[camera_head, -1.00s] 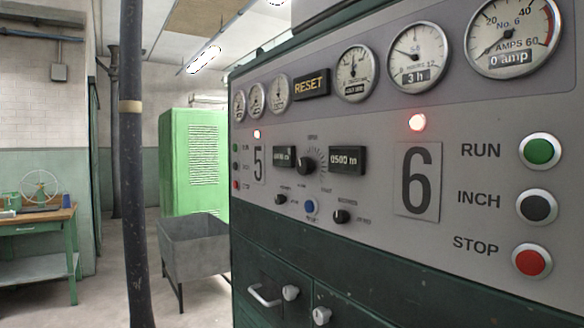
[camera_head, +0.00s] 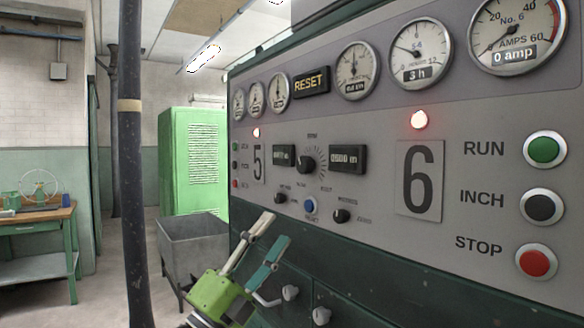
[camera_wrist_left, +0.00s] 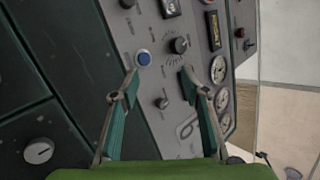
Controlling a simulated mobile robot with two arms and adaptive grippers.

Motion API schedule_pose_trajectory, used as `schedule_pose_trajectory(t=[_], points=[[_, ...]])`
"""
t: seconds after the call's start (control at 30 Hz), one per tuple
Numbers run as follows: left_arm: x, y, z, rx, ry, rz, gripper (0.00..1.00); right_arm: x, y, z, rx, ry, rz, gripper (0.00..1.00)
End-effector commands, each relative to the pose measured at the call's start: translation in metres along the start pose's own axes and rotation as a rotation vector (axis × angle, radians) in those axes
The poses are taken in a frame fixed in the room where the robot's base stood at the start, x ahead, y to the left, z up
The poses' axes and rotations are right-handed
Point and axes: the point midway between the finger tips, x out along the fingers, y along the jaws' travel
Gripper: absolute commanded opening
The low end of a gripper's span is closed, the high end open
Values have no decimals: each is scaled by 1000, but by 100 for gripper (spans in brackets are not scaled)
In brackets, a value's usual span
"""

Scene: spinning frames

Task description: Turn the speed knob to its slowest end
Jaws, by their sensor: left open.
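The speed knob is taken to be the black round knob (camera_head: 306,165) with a fan of scale marks to its right, midway between two black counters on the grey panel. It also shows in the left wrist view (camera_wrist_left: 180,45), beyond the fingertips. Its exact pointer direction is too small to read. My left gripper (camera_head: 275,228) is open and empty, below and left of the knob, in front of the green cabinet face. In the left wrist view its fingers (camera_wrist_left: 158,72) are spread wide and apart from the knob. My right gripper is not in view.
A blue button (camera_head: 310,205) and two small black knobs (camera_head: 341,215) (camera_head: 280,198) sit below the speed knob. RUN (camera_head: 544,149), INCH (camera_head: 544,206) and STOP (camera_head: 536,261) buttons are at the right. A dark post (camera_head: 131,200) stands at the left.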

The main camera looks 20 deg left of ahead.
Motion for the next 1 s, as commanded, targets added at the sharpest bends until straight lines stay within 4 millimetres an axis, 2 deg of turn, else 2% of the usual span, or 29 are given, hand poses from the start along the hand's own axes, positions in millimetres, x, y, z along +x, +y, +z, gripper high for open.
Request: schedule_pose_trajectory(t=[0.03, 0.1, 0.23, 0.33, 0.4, 0.5, 0.6, 0.7, 0.87, 1.0], points=[[19, -28, -8, 129, 105, -36, 42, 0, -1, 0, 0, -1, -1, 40], [36, -55, -21, 309, 250, -56, 42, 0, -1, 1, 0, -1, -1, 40], [51, -87, -25, 639, 471, -23, 42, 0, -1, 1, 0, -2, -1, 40], [53, -103, -8, 855, 586, 55, 42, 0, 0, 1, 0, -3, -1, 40], [50, -112, 9, 973, 637, 122, 42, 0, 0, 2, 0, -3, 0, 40], [43, -124, 34, 1091, 679, 213, 42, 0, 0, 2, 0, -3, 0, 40], [36, -132, 52, 1154, 699, 277, 42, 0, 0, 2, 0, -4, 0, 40], [34, -135, 60, 1180, 709, 309, 42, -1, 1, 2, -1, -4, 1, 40], [46, -127, 56, 1183, 714, 316, 42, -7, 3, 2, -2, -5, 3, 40], [67, -113, 45, 1181, 714, 314, 42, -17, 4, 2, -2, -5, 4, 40]])
